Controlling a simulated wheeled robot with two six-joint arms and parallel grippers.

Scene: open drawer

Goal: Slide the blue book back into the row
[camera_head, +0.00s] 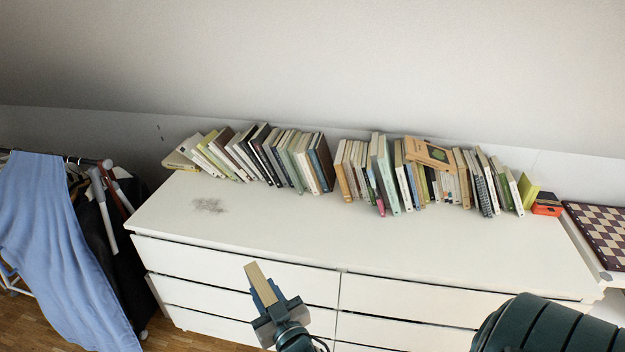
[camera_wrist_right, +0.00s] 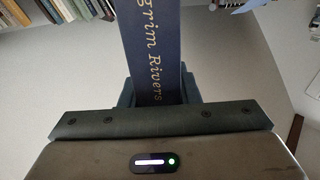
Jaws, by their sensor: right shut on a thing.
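The blue book (camera_head: 263,285) is in my right gripper (camera_head: 271,302), in front of the dresser's upper drawers in the head view. Its pale page edge faces the head camera and it tilts a little left. In the right wrist view the dark blue cover (camera_wrist_right: 155,35) with the lettering "grim Rivers" stands between the fingers (camera_wrist_right: 157,90), which are shut on it. The row of books stands at the back of the dresser top, in a left group (camera_head: 301,164) and a right group (camera_head: 388,174). A narrow gap lies between them. My left gripper is not in view.
The white dresser top (camera_head: 290,225) is clear in front of the row, apart from a grey smudge (camera_head: 209,206). An orange box (camera_head: 546,204) and a chessboard (camera_head: 600,232) are at the right. Blue cloth (camera_head: 50,245) hangs on a rack at the left.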

